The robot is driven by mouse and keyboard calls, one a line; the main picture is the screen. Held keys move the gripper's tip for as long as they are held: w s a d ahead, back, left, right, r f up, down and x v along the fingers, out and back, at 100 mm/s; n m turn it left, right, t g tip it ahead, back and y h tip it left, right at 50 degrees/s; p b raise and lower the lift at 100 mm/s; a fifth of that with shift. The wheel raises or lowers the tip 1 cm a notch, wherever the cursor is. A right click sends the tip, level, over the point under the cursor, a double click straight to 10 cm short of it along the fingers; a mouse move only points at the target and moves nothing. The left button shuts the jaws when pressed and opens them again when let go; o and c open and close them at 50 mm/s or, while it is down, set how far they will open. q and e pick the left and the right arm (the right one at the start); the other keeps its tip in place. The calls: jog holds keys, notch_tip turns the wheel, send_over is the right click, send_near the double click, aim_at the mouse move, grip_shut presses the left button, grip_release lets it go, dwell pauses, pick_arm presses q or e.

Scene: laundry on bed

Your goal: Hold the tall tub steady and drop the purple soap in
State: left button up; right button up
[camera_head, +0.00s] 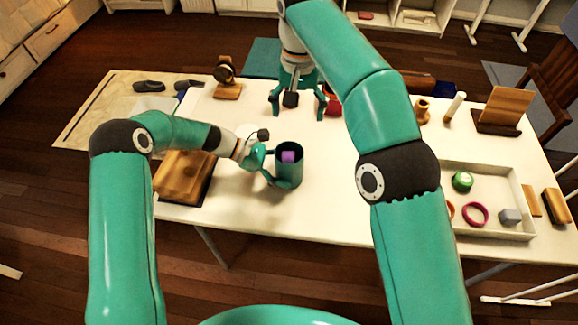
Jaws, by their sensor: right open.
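The tall tub (289,179) is a dark teal cylinder standing upright on the white table, in the middle of the head view. The purple soap (289,156) shows as a small block within the tub's outline and appears to be inside its mouth; how deep it sits I cannot tell. My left gripper (270,165) comes from the left, low at the tub's side, with its fingers closed against the tub. The tub's far side is hidden. My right gripper (298,108) is open and empty, behind the tub, its fingers spread apart.
A white tray (532,200) at the right holds a green round item (462,181), a pink ring (475,214) and a grey block (510,216). A wooden block (183,176) lies left of my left gripper. Wooden stands line the back. The table in front of the tub is clear.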

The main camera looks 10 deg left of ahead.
pick_arm(q)
jog(key=shift+o, duration=1.2)
